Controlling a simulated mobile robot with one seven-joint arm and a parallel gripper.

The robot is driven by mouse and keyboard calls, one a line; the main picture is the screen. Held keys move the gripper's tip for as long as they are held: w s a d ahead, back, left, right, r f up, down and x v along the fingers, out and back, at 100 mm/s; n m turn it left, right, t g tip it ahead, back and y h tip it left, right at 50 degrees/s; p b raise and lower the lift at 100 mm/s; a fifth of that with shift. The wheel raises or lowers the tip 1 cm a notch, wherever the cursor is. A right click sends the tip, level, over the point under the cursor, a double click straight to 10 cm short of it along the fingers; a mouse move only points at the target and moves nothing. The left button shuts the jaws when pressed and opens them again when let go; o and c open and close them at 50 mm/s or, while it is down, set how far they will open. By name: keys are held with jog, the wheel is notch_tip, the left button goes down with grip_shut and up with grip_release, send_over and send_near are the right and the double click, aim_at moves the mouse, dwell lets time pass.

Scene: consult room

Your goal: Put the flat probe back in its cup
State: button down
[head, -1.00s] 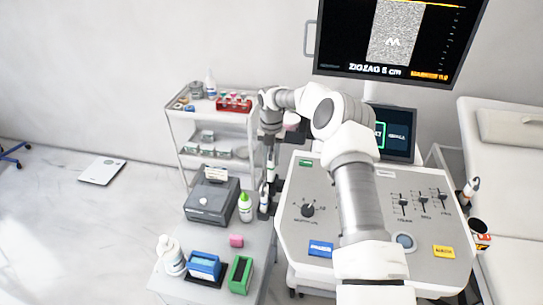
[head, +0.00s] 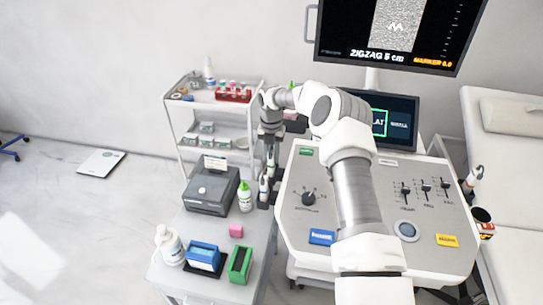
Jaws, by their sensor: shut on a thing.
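My gripper (head: 269,158) points down at the left edge of the console and is shut on the flat probe (head: 264,186), a small white-and-dark piece. The probe is upright, with its lower end at a dark cup (head: 263,203) on the console's left side. I cannot tell whether it is inside the cup or just above it. Another probe (head: 474,177) stands upright at the console's right edge. The small console screen (head: 392,124) shows a green-framed label ending in "LAT", partly hidden by my arm.
The grey console (head: 330,240) has a knob and sliders. A side table holds a dark box (head: 211,188), a green-capped bottle (head: 245,197), a pink block (head: 236,230), and blue (head: 202,255) and green (head: 240,264) holders. A shelf trolley (head: 172,122) stands behind. Floor at left is mostly open.

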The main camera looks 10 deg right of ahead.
jog(key=shift+f, duration=0.25)
dwell(0.5)
jog(key=c, duration=0.6)
grip_release()
jog(key=shift+o, duration=0.2)
